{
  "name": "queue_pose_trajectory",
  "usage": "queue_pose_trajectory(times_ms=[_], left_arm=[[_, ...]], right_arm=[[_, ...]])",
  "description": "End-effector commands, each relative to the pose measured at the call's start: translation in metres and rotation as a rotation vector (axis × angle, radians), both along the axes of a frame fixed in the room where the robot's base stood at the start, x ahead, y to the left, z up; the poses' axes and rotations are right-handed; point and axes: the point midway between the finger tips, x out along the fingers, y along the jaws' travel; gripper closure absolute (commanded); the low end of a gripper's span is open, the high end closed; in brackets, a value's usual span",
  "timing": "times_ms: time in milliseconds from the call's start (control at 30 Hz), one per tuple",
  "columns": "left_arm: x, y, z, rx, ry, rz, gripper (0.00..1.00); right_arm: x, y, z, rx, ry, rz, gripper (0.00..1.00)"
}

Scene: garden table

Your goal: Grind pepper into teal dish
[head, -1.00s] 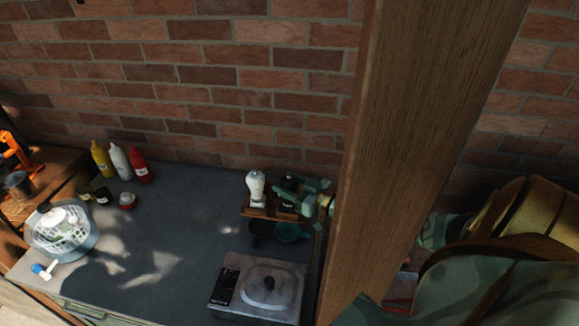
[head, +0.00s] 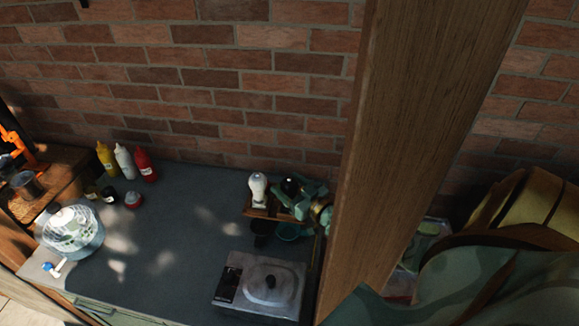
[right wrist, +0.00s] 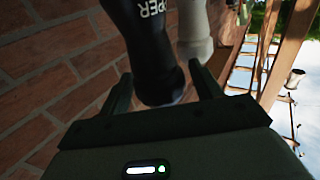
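The black pepper mill (head: 291,187) stands on a small wooden stand (head: 262,213) beside a white mill (head: 258,188). The right wrist view shows its black body with white lettering (right wrist: 148,35). My right gripper (head: 303,199) is at the mill; in its wrist view the two fingers (right wrist: 163,92) are apart, one on either side of the black mill, with a gap showing. The teal dish (head: 288,233) sits just in front of the stand, partly hidden under my right gripper. My left gripper is not in view.
A dark cup (head: 262,230) is left of the teal dish. A grey lidded appliance (head: 262,284) stands in front. A wooden post (head: 410,140) rises at right before my arm. Bottles (head: 124,162) and a salad spinner (head: 72,232) are left; the table middle is clear.

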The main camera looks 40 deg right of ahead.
Motion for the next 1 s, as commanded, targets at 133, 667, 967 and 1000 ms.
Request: queue_pose_trajectory(times_ms=[133, 667, 967, 1000], left_arm=[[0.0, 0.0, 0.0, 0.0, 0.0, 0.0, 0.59], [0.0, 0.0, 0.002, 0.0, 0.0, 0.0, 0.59], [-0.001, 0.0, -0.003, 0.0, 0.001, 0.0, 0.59], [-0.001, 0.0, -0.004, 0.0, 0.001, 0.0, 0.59]], right_arm=[[0.0, 0.0, 0.0, 0.0, 0.0, 0.0, 0.3], [-0.071, -0.004, -0.002, 0.001, 0.005, 0.001, 0.3], [-0.142, -0.007, -0.001, 0.0, 0.003, 0.001, 0.3], [-0.148, -0.008, -0.002, 0.0, 0.003, 0.0, 0.3]])
